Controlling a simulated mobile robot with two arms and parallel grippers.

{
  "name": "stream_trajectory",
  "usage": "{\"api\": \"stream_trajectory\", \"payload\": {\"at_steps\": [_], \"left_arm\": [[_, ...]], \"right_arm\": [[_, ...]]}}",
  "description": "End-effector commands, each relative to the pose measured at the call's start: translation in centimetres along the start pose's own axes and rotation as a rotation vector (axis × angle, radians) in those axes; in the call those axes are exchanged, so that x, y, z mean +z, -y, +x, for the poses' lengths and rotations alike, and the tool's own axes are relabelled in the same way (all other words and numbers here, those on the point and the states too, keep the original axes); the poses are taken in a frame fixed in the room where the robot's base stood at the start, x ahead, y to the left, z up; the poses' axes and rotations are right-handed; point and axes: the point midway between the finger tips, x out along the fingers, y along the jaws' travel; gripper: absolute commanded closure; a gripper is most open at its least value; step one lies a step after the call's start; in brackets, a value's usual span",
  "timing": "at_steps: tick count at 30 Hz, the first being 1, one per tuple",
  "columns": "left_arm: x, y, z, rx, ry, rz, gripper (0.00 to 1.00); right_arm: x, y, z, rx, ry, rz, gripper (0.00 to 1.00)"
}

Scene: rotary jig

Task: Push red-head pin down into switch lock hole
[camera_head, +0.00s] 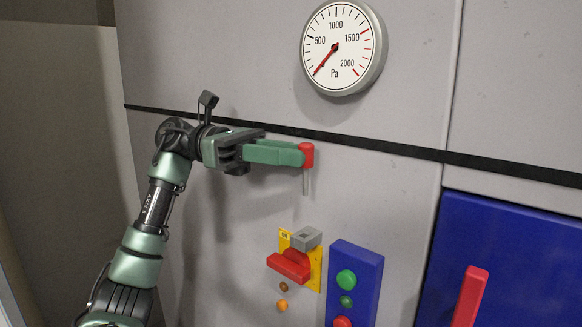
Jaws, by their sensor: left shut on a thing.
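The red-head pin (307,157) is upright, its metal shank pointing down. My left gripper (298,153) is shut on its red head and holds it in the air in front of the grey panel. The switch (289,264) is below the pin, with a red handle on a yellow plate. A grey lock block (306,239) sits at the top of the switch, below the pin's tip with a clear gap. I cannot make out the lock hole clearly. My right gripper is not in view.
A blue button box (355,265) with green and red buttons stands right of the switch. A large blue panel (520,255) with a red handle (469,296) is at the right. A round pressure gauge (342,47) is above. Small brown and orange lamps (283,305) are under the switch.

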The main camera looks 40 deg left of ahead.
Motion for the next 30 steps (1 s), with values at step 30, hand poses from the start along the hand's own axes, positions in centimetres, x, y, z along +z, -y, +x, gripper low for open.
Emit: {"api": "stream_trajectory", "payload": {"at_steps": [30], "left_arm": [[-5.5,0.1,0.0,-0.002,0.0,0.001,1.0]], "right_arm": [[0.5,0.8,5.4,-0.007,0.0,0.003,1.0]]}}
